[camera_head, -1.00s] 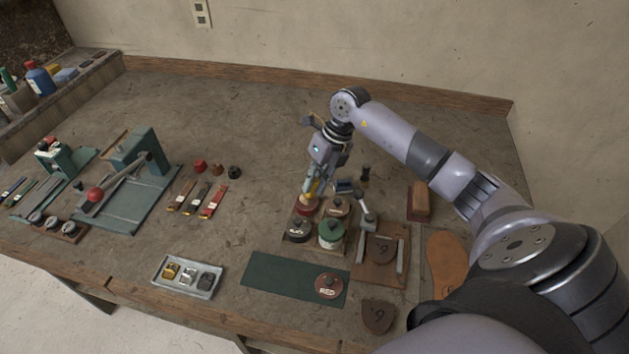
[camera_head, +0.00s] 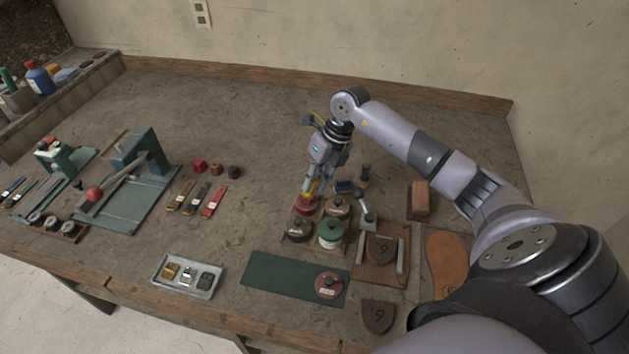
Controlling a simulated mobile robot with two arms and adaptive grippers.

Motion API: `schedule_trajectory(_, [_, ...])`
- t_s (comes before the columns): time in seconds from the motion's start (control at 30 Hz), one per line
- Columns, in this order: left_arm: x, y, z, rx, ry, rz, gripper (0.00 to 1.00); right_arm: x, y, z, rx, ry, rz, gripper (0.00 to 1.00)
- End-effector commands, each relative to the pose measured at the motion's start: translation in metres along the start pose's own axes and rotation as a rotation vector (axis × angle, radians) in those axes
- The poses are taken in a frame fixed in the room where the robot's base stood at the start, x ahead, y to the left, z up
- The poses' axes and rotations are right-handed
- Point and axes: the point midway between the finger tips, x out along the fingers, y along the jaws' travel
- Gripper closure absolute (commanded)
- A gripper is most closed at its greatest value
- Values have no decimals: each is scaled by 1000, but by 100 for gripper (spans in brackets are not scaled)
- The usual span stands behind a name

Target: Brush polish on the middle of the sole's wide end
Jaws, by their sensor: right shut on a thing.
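The sole (camera_head: 447,258) is a tan-orange shape lying flat at the right of the bench, its lower part partly hidden by my arm. My right gripper (camera_head: 313,181) is shut on a small yellowish brush (camera_head: 311,190), pointed down at the open red polish tin (camera_head: 305,206). The brush tip is at or just above the tin; I cannot tell if it touches. The red tin's lid (camera_head: 328,285) lies on the green mat (camera_head: 270,275). My left gripper is not in view.
Black (camera_head: 297,229), green (camera_head: 331,233) and brown (camera_head: 338,207) tins stand beside the red one. A wooden board with a clamp and heel piece (camera_head: 381,250) lies between the tins and the sole. A brown block brush (camera_head: 419,200) stands behind.

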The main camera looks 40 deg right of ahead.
Motion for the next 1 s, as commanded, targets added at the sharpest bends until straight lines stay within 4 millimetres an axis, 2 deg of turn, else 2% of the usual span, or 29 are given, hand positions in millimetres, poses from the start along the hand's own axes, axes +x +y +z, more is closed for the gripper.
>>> schedule_trajectory(0.27, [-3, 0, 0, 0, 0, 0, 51, -2, 1, -1, 1, 6, -1, 100])
schedule_trajectory(1.0, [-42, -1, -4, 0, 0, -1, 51, -58, 20, 5, 0, 2, -1, 100])
